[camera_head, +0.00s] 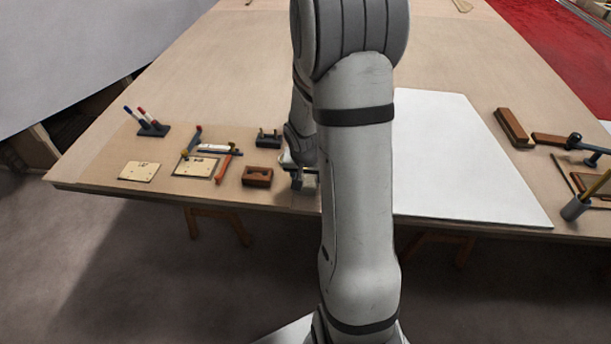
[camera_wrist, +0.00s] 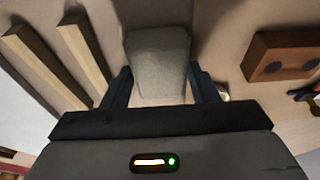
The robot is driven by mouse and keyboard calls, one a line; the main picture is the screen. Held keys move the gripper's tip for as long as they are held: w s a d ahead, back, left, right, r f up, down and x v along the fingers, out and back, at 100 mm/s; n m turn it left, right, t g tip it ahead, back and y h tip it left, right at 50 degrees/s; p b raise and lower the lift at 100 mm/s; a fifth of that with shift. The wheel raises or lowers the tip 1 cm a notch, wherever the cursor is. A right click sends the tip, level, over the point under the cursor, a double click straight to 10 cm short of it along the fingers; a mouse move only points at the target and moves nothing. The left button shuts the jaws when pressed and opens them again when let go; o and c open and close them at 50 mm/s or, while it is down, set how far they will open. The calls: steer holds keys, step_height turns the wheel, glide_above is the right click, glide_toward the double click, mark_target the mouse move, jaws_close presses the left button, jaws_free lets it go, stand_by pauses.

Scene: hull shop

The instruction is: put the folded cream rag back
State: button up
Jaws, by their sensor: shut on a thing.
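My gripper (camera_wrist: 160,84) is shut on the folded cream rag (camera_wrist: 158,52), which shows as a pale greyish block between the two dark fingers in the wrist view. In the head view my gripper (camera_head: 300,178) is low over the front part of the table, just right of a brown block with a hollow (camera_head: 257,176). My arm hides most of that area, and I cannot make out the rag clearly there. Whether the rag touches the table I cannot tell.
Left on the wooden table (camera_head: 220,70) are cream cards (camera_head: 139,171), a pen stand (camera_head: 153,129), an orange-handled tool (camera_head: 223,168) and a dark block (camera_head: 268,138). A white sheet (camera_head: 460,160) lies right of my arm.

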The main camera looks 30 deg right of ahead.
steer(key=shift+r, duration=0.1)
steer(key=shift+f, duration=0.2)
steer(key=o, duration=0.9)
steer(key=shift+r, duration=0.1)
steer(key=shift+r, duration=0.1)
